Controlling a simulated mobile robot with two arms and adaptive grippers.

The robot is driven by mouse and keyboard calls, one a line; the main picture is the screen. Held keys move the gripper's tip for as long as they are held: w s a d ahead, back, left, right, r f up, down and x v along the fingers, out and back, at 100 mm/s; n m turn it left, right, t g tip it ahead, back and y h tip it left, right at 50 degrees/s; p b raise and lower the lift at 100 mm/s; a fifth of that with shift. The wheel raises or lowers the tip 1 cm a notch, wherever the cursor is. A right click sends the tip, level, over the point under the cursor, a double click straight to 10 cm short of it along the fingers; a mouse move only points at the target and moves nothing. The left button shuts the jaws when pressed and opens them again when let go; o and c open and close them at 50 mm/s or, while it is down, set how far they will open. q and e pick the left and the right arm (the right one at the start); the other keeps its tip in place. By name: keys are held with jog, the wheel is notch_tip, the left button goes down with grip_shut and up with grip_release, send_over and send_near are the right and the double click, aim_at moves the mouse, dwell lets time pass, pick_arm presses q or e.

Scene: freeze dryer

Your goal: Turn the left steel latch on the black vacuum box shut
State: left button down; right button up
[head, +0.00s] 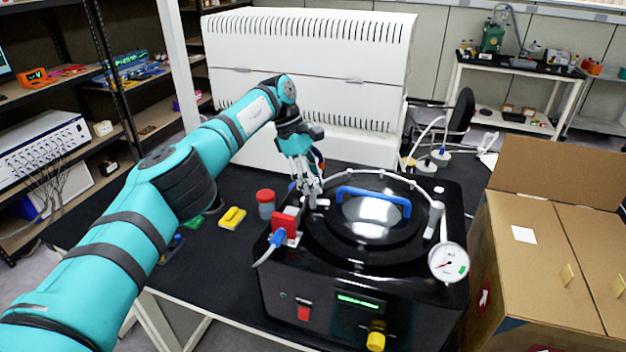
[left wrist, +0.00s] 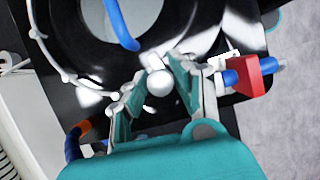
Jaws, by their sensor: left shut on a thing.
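The black vacuum box (head: 290,283) stands on the dark table with a round lid and a blue handle (head: 373,193) on top. My left gripper (head: 313,196) points down at the left rim of the lid. In the left wrist view, my left gripper (left wrist: 157,88) is shut on the left steel latch (left wrist: 159,82), whose rounded pale end shows between the fingers. The latch is mostly hidden by the fingers in the head view, so its exact angle is hard to tell. My right gripper is in neither view.
A red valve block (head: 284,222) with a blue connector sits close to the left gripper. A pressure gauge (head: 448,262) stands at the box's right edge. A red-capped jar (head: 266,203) and a yellow item (head: 232,217) lie left of the box. A cardboard box (head: 545,262) is on the right.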

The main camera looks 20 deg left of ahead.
pick_arm(q)
jog(key=c, duration=1.1)
grip_release()
jog(key=shift+r, duration=0.1)
